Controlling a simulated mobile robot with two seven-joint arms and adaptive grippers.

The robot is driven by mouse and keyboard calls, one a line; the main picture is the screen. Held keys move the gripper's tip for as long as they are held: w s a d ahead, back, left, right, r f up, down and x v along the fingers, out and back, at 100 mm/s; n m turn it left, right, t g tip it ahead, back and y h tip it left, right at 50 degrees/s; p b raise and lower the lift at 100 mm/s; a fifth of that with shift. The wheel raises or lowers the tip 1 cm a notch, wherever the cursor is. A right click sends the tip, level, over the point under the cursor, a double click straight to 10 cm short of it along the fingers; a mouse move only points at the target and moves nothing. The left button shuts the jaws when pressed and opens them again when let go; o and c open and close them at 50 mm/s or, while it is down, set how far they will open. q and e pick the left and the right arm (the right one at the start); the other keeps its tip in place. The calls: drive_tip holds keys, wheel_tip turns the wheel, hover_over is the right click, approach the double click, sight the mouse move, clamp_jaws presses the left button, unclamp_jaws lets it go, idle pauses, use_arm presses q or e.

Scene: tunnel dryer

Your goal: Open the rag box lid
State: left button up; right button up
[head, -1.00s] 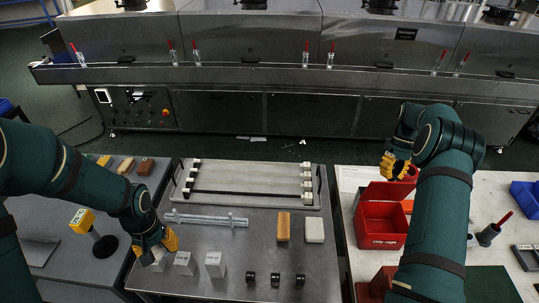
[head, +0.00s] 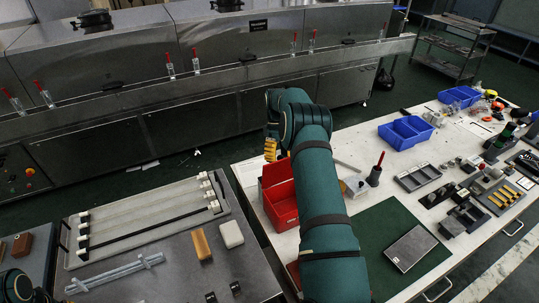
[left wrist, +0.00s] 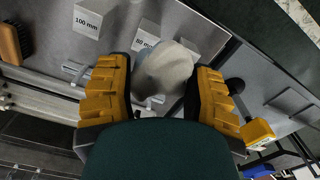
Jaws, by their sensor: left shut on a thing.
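The red rag box (head: 283,208) stands on the white bench, partly behind my right arm. Its lid (head: 277,172) is raised at the back, and the dark red inside of the box shows. My right gripper (head: 271,149) is just above and behind the lid. Its yellow fingers are partly hidden by my arm, so I cannot tell whether they are open or touch the lid. My left gripper (left wrist: 163,80) is shut on a pale, rounded, cloth-like thing (left wrist: 163,68), probably a rag, in the left wrist view.
Blue bins (head: 406,131), a dark cup with a red-handled tool (head: 375,174) and a green mat (head: 385,235) are right of my right arm. A metal table with a roller tray (head: 145,215) is at left. The steel dryer (head: 150,75) stands behind.

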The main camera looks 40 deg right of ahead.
drive_tip(key=v, duration=0.7)
drive_tip(key=shift+r, duration=0.25)
idle(0.3)
drive_tip(key=shift+s+r, duration=0.1)
idle(0.7)
